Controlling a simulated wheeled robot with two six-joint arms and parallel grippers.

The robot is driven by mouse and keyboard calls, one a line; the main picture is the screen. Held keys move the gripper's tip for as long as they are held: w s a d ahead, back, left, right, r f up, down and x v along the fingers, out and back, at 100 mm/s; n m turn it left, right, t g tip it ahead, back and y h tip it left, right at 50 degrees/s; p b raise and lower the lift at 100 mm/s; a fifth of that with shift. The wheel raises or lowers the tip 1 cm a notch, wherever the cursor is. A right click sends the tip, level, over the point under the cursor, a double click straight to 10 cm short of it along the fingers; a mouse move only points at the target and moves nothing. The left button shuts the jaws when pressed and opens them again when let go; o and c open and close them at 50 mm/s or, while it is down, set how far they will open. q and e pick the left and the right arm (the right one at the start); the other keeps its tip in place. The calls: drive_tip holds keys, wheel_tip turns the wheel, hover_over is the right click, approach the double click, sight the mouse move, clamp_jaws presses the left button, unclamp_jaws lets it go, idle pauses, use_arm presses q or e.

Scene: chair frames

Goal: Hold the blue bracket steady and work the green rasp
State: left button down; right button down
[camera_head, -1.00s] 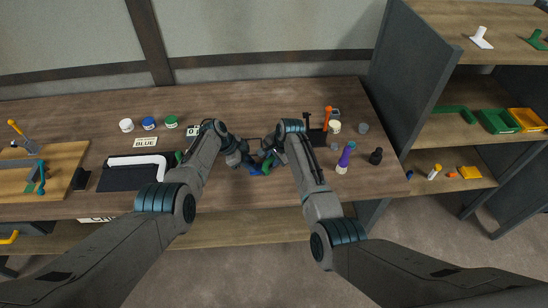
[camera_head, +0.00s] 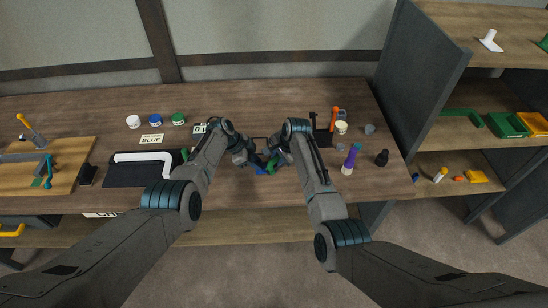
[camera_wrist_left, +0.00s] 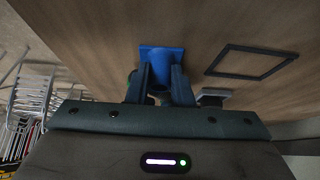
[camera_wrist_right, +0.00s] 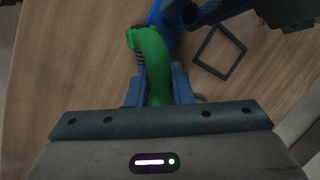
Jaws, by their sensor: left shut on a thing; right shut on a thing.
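The blue bracket (camera_head: 262,171) is at the middle of the bench, mostly hidden by my grippers in the head view. In the left wrist view it shows a flat plate and rounded body (camera_wrist_left: 163,58). My left gripper (camera_wrist_left: 160,88) is shut on it. The green rasp (camera_head: 272,166) is beside the bracket. My right gripper (camera_wrist_right: 158,88) is shut on its green handle (camera_wrist_right: 152,48). In the right wrist view the rasp's upper end overlaps the bracket (camera_wrist_right: 166,14); I cannot tell whether they touch.
A thin dark square frame (camera_wrist_right: 220,53) lies on the bench close to the bracket. A dark mat with a white bent piece (camera_head: 145,157) is to the left. A purple-and-white bottle (camera_head: 350,160) and a black jar (camera_head: 382,158) stand to the right. The bench's front middle is clear.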

use_arm(q)
drive_tip(key=shift+a+f, duration=0.1)
use_arm(e)
drive_tip(key=shift+d+r, duration=0.15)
drive_tip(key=shift+d, duration=0.05)
drive_tip(key=shift+r, duration=1.4)
drive_tip(key=shift+w, duration=0.1)
use_arm(q)
drive_tip(key=c, duration=1.2)
unclamp_jaws()
drive_tip(key=shift+w+a, duration=0.1)
drive_tip(key=shift+w, duration=0.05)
use_arm(e)
drive_tip(key=shift+w, duration=0.1)
use_arm(q)
drive_tip(key=shift+a+r, duration=0.2)
drive_tip(key=shift+r, duration=0.25)
drive_tip(key=v, duration=1.1)
